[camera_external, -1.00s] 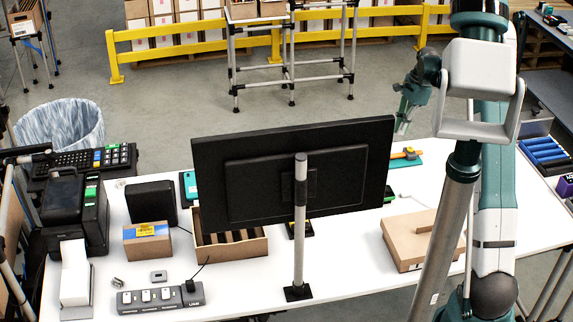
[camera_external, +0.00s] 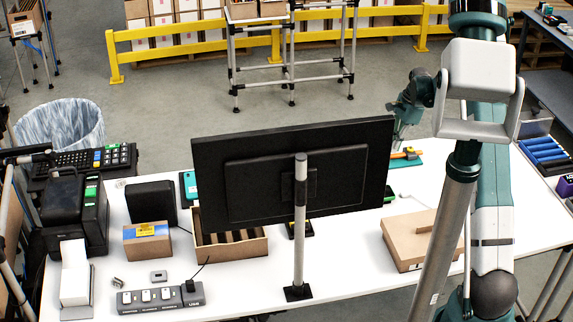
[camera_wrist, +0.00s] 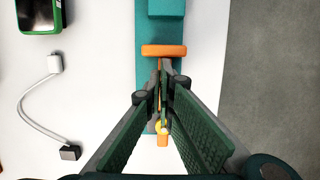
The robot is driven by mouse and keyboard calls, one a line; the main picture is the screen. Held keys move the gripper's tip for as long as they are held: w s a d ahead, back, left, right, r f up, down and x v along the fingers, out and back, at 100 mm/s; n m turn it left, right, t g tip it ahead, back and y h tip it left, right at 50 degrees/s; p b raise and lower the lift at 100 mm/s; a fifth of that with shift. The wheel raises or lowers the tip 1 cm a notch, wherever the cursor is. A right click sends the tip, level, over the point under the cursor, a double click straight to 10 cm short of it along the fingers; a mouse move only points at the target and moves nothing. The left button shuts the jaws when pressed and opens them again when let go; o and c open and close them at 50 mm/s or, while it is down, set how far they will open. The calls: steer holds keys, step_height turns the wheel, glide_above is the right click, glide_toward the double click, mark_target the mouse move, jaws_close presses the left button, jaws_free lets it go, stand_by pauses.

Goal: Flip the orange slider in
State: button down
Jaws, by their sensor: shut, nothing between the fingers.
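The orange slider (camera_wrist: 163,50) shows in the wrist view as a crossbar over a teal fixture (camera_wrist: 140,75), with a thin orange strip running down from it. It also shows in the external view (camera_external: 406,154), low on the teal fixture (camera_external: 407,161) at the right of the monitor. My gripper (camera_wrist: 167,68) is shut and empty, with its tips just below the crossbar in the wrist view. I cannot tell whether they touch it. The fingers hide part of the fixture.
A black monitor (camera_external: 260,180) on a pole blocks part of the external view. A brown carton (camera_external: 405,245) lies in front of the fixture. In the wrist view, a white cable (camera_wrist: 22,105) and a green-edged device (camera_wrist: 40,14) lie left of the fixture.

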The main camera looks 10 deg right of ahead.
steer(key=shift+a+b, duration=0.5)
steer(key=shift+a, duration=1.7)
steer(key=shift+r, duration=0.1)
steer(key=d+p+v, duration=0.1)
steer(key=p+v, duration=0.1)
steer(key=v, duration=0.8)
